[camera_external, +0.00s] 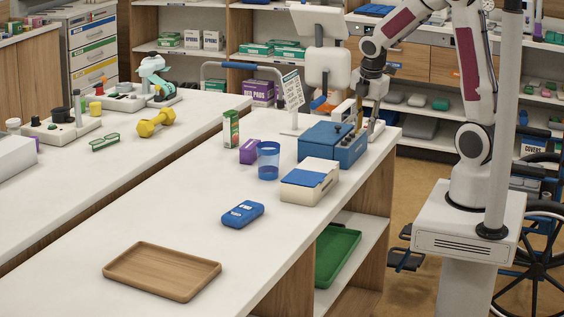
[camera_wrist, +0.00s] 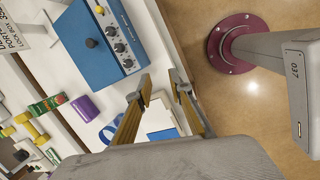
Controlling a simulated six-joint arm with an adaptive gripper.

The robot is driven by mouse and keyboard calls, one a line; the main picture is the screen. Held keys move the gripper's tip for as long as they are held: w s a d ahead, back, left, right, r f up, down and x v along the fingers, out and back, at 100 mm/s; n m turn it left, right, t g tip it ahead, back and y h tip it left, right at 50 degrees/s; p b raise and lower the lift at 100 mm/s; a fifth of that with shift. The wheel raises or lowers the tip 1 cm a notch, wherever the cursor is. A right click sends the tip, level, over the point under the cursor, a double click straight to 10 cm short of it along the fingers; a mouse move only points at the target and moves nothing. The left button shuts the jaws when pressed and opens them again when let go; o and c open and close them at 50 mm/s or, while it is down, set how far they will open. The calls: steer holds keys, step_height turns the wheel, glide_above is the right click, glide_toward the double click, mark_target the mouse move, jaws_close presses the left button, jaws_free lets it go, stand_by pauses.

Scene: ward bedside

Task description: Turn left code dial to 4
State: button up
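A blue box (camera_external: 325,137) stands near the right edge of the white counter. In the wrist view, the blue box (camera_wrist: 85,50) shows a pale front panel with three dark dials in a row: one dial (camera_wrist: 110,31), a middle dial (camera_wrist: 119,47) and another dial (camera_wrist: 127,62). Their digits and pointer settings are too small to read. My gripper (camera_wrist: 160,77) is open, with its two fingers apart and nothing between them. In the external view, my gripper (camera_external: 367,118) is by the right end of the box, its fingers pointing down. I cannot tell whether it touches the box.
A white case with a blue top (camera_external: 312,178), a clear blue cup (camera_external: 268,161) and a purple box (camera_external: 250,151) stand near the blue box. A sign stand (camera_external: 293,95) is behind it. A wooden tray (camera_external: 162,271) lies at the front; the counter between is mostly clear.

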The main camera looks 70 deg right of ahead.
steer(key=s+a+r+m+t+y, duration=0.1)
steer(key=s+a+r+m, duration=0.7)
steer(key=s+a+m, duration=0.4)
steer(key=shift+s+a+r+m+t+y, duration=0.2)
steer(key=shift+a+r+m+t+y, duration=0.1)
steer(key=shift+m, duration=1.6)
stand_by(0.5)
